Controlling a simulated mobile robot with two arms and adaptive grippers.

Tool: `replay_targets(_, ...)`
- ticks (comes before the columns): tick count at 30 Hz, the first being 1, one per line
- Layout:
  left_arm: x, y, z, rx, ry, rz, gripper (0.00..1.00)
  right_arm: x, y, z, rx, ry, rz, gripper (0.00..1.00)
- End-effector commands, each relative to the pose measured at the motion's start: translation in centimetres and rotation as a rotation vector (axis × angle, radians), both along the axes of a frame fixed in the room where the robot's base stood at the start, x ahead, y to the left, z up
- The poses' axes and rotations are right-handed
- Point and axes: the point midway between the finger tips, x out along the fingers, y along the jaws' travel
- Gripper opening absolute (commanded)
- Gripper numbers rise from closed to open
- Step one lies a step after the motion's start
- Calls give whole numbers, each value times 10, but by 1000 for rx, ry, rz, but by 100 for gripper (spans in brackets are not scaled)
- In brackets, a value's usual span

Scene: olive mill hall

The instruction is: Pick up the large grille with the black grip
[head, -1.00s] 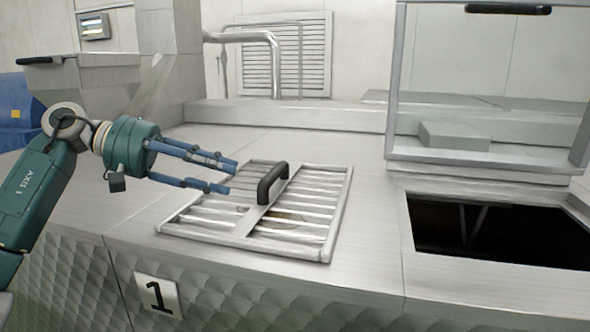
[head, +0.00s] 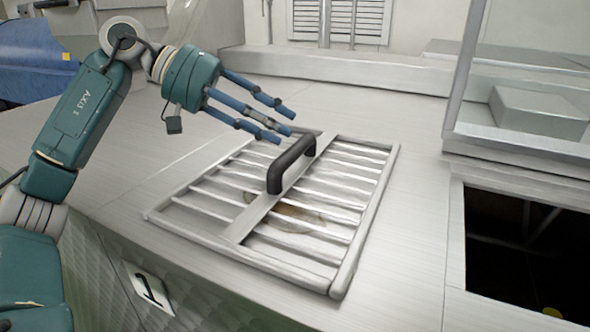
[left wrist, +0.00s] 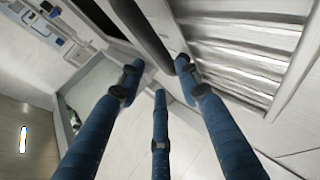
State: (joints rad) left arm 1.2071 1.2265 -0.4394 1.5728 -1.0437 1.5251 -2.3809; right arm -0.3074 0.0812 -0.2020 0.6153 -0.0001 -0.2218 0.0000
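The large metal grille (head: 343,226) lies flat on the steel counter, with a black grip (head: 291,162) standing up from its middle bar. A brownish patch shows through its slats. My left gripper (head: 277,122) has its blue fingers spread open and empty, just behind and above the grip in the head view. In the left wrist view the fingers (left wrist: 158,90) are apart with nothing between them. The black grip (left wrist: 144,32) shows at the top there, close to the fingertips, and the grille's slats (left wrist: 240,55) are at the right. My right gripper is in neither view.
A dark square opening (head: 525,255) in the counter lies right of the grille. A glass-sided enclosure (head: 525,100) stands behind it with a grey block inside. The counter left of the grille is clear.

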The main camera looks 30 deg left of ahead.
Motion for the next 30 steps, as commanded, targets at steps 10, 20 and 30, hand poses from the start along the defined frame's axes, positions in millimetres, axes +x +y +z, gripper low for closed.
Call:
replay_targets(10,19,-33,-23,1,4,-1,34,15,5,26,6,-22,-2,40)
replay_targets(20,21,-37,-28,0,1,1,28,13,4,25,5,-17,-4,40)
replay_targets(30,21,-37,-24,-5,-4,1,0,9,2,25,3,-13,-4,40)
